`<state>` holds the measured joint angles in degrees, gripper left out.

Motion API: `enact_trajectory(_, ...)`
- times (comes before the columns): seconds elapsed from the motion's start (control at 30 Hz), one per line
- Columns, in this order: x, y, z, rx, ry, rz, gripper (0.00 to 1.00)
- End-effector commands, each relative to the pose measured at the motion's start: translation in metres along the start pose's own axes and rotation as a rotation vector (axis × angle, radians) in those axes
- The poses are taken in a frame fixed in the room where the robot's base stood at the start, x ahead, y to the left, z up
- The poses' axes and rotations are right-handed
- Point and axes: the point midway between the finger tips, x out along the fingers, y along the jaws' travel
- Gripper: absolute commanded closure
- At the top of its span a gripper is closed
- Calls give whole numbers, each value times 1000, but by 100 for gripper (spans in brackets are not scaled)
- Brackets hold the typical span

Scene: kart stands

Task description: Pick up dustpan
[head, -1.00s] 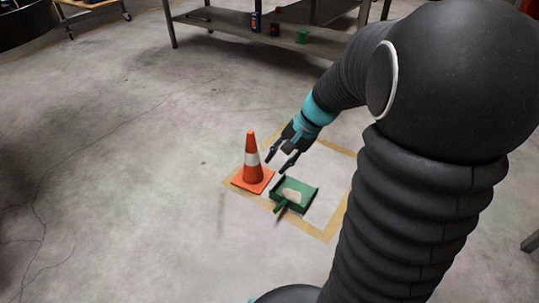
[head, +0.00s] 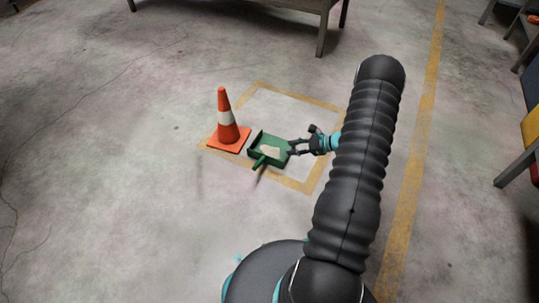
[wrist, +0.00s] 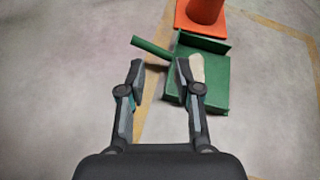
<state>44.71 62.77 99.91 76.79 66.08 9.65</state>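The green dustpan (head: 267,149) lies on the floor inside the yellow-taped square, its short handle toward the front. A pale patch or object (wrist: 196,68) shows on its pan. In the head view my gripper (head: 291,147) is just right of the dustpan, near its right edge. In the wrist view my gripper (wrist: 158,68) is open and empty. The dustpan (wrist: 213,88) lies beyond and to the right of the fingers. Its handle (wrist: 151,47) points left, past the fingertips. The right finger overlaps the pan in this view; I cannot tell whether it touches.
An orange cone (head: 227,124) with a white band stands close to the left of the dustpan. A metal table (head: 245,5) stands at the back, and a bench (head: 516,165) is at the right edge. The floor in front and to the left is clear.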

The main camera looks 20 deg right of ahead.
Motion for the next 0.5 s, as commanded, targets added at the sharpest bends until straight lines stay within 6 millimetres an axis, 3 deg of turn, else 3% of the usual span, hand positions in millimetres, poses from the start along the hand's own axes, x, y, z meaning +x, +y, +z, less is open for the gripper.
enact_trajectory(0.03,2,2,-27,53,-12,-32,67)
enact_trajectory(0.2,6,7,-81,176,-45,-121,67)
enact_trajectory(0.33,7,9,-101,223,-57,-158,67)
enact_trajectory(0.5,21,8,-108,238,-61,-168,67)
